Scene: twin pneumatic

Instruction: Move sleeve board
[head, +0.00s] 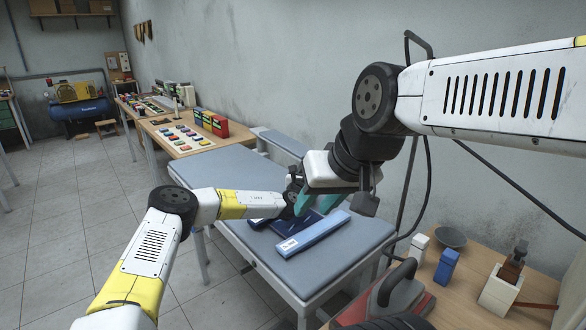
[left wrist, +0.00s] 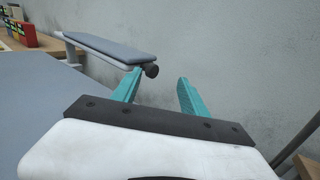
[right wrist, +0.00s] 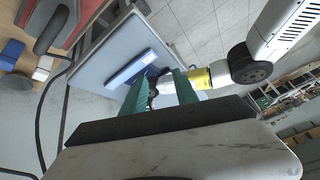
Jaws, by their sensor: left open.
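The sleeve board (head: 279,143) is a narrow grey padded board at the far back edge of the ironing table, by the wall. In the left wrist view the sleeve board (left wrist: 112,47) shows its pale underside and a dark round knob (left wrist: 151,70) at its near end. My left gripper (left wrist: 158,92) is open and empty; the knob appears close to its left fingertip, but contact cannot be told. In the head view its fingers are largely hidden behind my right gripper (head: 318,198). My right gripper is open above the table, its teal fingers apart (right wrist: 158,92).
The grey ironing table (head: 330,262) bears a long blue folded cloth (head: 312,233) and a darker blue one (head: 262,222). A side table (head: 460,300) at the lower right holds an iron (head: 398,290) and small blocks. The wall stands close behind.

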